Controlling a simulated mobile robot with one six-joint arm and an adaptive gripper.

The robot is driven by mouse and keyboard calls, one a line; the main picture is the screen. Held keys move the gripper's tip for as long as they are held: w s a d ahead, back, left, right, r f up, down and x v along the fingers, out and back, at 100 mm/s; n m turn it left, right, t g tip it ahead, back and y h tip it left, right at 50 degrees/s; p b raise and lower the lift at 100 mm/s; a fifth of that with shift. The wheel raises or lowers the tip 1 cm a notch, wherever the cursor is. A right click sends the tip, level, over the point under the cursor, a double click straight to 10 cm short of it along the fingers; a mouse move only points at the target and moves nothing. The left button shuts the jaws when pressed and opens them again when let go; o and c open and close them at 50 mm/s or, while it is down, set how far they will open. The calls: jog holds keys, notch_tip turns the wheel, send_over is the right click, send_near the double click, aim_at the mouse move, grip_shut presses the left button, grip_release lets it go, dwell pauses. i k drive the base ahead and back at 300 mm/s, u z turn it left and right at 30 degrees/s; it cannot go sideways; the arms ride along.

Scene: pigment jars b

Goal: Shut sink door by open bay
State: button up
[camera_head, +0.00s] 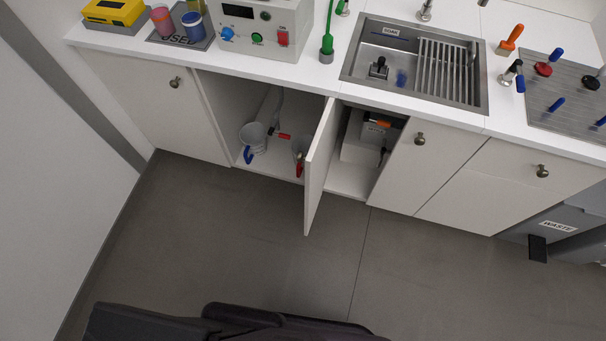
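A white cabinet door (317,171) stands swung out from the counter front, seen nearly edge-on. Its inner edge meets the cabinet between two openings, and no knob shows on it. To its right is an opening below the sink (362,75), with a grey labelled box (372,130) and a pale block (357,151) inside. To its left is an open bay (225,105) with a grey pipe (262,117), a blue-handled part (248,154) and a red-handled part (299,165). My gripper is not in view.
Closed white fronts with knobs stand at left (135,105) and right (405,165). A grey bin marked WASTE (583,218) stands at far right. The grey floor (240,235) before the cabinets is clear. Part of my own body shows at the bottom.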

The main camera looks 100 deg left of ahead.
aim_at(316, 160)
jog(key=z, duration=0.05)
jog(key=k, duration=1.4)
jog(key=u, duration=2.25)
jog(key=i, duration=0.8)
jog(key=z, duration=0.05)
